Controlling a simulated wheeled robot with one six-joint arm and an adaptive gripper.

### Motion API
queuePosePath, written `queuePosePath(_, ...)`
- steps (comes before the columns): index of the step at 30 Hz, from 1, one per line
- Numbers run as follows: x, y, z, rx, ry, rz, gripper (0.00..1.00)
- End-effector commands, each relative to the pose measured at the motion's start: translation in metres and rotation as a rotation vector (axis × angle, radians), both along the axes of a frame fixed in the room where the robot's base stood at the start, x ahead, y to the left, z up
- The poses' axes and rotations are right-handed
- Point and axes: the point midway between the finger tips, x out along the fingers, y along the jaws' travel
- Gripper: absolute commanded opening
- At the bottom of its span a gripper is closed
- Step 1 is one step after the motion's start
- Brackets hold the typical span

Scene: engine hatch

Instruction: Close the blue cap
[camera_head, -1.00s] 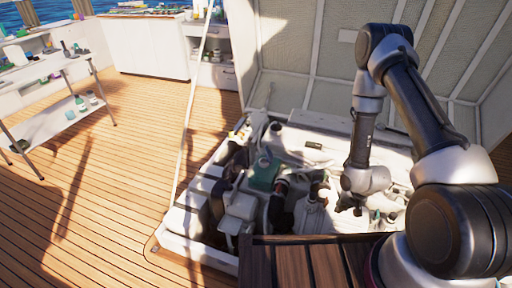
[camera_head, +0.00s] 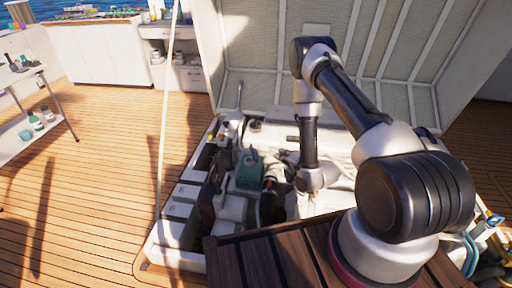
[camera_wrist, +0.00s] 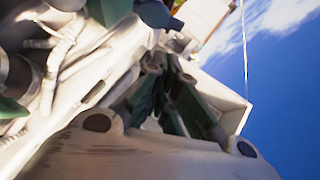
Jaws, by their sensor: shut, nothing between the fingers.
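My gripper (camera_head: 304,203) hangs low over the right part of the open engine bay, with its fingers hard to make out there. In the wrist view my gripper (camera_wrist: 160,88) reaches up from the bottom, with its fingers together and nothing between them. A small dark blue rounded piece (camera_wrist: 156,13) shows at the top of the wrist view, beyond the fingertips and apart from them. I cannot tell for sure whether it is the blue cap, or whether it is open. In the head view I cannot make out the cap.
A teal box (camera_head: 248,174) stands in the engine bay, left of my gripper. The raised hatch lid (camera_head: 262,62) stands behind the bay. A thin pole (camera_head: 163,130) rises at its left. Slatted wood (camera_head: 270,262) lies in front.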

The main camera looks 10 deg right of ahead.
Motion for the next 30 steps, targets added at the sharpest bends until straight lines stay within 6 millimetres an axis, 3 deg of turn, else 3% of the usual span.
queuePosePath(3,0.004,0.0,0.012,0.058,-0.036,-0.02,0.0)
queuePosePath(8,0.013,0.003,0.01,0.083,-0.029,-0.027,0.0)
queuePosePath(22,0.096,0.034,-0.014,0.081,-0.029,-0.027,0.0)
queuePosePath(30,0.107,0.064,-0.027,0.08,-0.025,-0.027,0.0)
